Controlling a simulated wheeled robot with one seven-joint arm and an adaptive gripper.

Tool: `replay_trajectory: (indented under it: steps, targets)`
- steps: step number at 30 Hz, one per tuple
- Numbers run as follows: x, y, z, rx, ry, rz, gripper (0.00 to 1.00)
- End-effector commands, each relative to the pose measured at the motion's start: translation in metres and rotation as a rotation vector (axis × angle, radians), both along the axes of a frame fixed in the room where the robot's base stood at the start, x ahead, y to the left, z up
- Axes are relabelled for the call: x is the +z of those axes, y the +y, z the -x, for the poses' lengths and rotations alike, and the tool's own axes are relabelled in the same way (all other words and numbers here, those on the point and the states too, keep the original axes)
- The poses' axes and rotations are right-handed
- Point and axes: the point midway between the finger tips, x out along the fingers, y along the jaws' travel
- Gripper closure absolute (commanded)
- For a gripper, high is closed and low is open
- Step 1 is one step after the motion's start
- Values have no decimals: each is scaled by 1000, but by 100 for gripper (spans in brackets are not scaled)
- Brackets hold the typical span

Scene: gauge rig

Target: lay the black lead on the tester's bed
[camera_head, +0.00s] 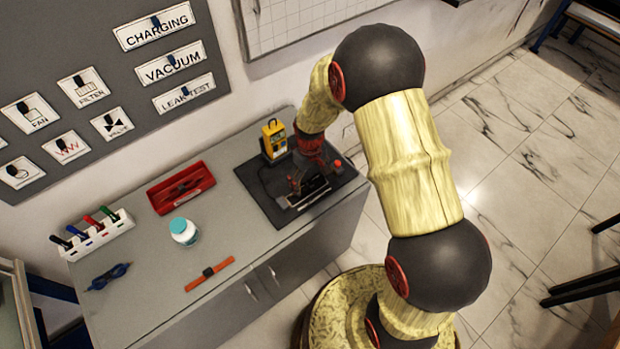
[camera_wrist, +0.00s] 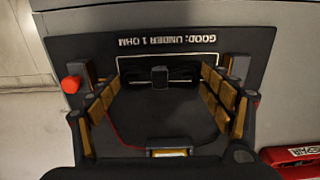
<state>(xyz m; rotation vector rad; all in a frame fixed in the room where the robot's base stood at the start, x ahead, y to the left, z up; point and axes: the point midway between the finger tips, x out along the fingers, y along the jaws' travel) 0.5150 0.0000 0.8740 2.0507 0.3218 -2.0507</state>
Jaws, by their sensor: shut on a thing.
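My gripper (camera_wrist: 160,78) reaches down over the black tester mat (camera_head: 255,190) on the counter; in the head view the gripper (camera_head: 309,184) is dark and small. In the wrist view its fingers stand wide apart, with the black lead (camera_wrist: 178,75) across between their tips, a bundle with a dark block at its middle. Dark on dark, I cannot tell whether the lead touches the bed below. The yellow tester (camera_head: 273,140) stands upright at the mat's back; its edge shows in the wrist view (camera_wrist: 168,152). White text on the mat reads "GOOD: UNDER 1 OHM" (camera_wrist: 167,40).
A red knob (camera_wrist: 71,84) stands beside the fingers. A red tray (camera_head: 181,188), a white jar with a teal lid (camera_head: 184,232), an orange strap (camera_head: 209,274), blue glasses (camera_head: 108,276) and a marker rack (camera_head: 97,238) stand left of the mat. The counter between them is clear.

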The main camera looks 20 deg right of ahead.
Motion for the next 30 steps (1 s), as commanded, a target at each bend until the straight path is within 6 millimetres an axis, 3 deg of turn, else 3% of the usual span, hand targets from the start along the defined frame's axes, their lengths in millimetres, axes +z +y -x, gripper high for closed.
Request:
replay_trajectory:
  steps: [30]
  targets:
    - [-21,0,0,0,0,0,45]
